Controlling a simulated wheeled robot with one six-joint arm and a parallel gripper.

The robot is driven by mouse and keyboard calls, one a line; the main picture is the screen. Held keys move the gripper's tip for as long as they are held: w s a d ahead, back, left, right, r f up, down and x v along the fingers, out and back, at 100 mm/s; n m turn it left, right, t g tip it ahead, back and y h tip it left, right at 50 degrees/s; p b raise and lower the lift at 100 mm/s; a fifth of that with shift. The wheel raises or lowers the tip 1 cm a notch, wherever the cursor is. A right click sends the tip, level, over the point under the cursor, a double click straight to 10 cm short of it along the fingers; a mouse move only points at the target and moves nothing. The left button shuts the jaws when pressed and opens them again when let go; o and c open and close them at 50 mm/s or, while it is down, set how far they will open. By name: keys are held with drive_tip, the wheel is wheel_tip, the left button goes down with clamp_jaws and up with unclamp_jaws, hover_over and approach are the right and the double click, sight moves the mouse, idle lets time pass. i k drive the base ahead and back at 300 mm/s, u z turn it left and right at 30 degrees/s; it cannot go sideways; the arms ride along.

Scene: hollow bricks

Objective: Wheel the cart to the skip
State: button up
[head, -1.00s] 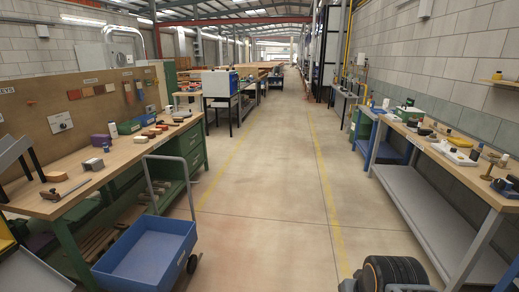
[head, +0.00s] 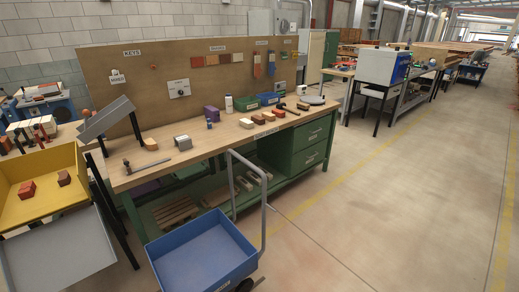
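The blue cart (head: 199,254) stands on the floor at the bottom middle of the head view, in front of the workbench. It is an open, empty-looking blue tray with a tall grey push handle (head: 263,205) on its right side and a dark wheel at the bottom. Its front edge is partly cut off by the frame. No container is clearly marked as the skip; a yellow open bin (head: 45,160) with a few red-brown bricks (head: 27,190) is at the left. My gripper is not in view.
A wooden workbench (head: 190,150) with green drawers, tools and bricks stands behind the cart. A grey sloping tray (head: 60,255) lies below the yellow bin. Open floor (head: 390,220) with a yellow line stretches to the right of the cart.

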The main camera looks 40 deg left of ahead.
sight(209, 253)
drive_tip(key=u, duration=0.35)
drive_tip(key=i, duration=1.15)
drive_tip(key=u, duration=2)
drive_tip(key=i, duration=1.2)
drive_tip(key=u, duration=0.9)
